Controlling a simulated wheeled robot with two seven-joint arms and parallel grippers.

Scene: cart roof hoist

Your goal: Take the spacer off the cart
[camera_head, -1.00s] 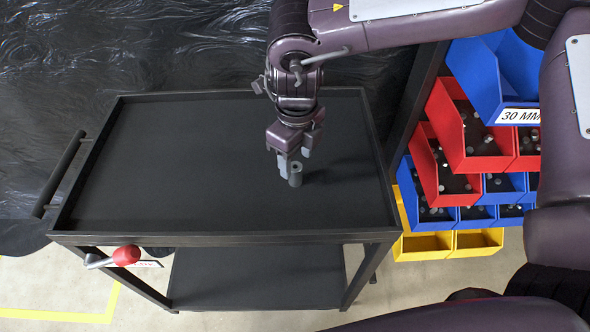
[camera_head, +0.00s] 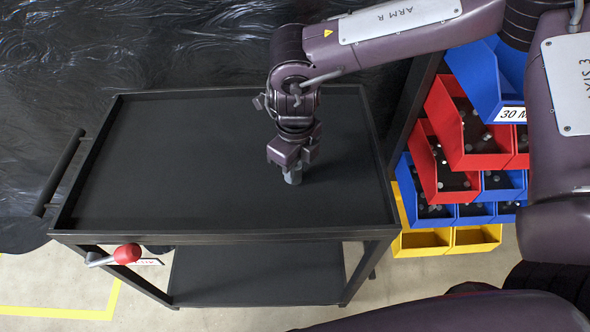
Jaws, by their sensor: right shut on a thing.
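The fingers and the spacer's upper part are mostly hidden by the gripper body. The spacer's lower end seems at or very near the tray surface; I cannot tell if it touches. The cart (camera_head: 230,239) is black with a raised rim. My left gripper is not in view.
Red, blue and yellow bins (camera_head: 448,180) with small parts stand right of the cart, beside a dark post. A red knob (camera_head: 127,254) sticks out at the cart's front left. A handle (camera_head: 62,172) is on the left side. The rest of the tray is bare.

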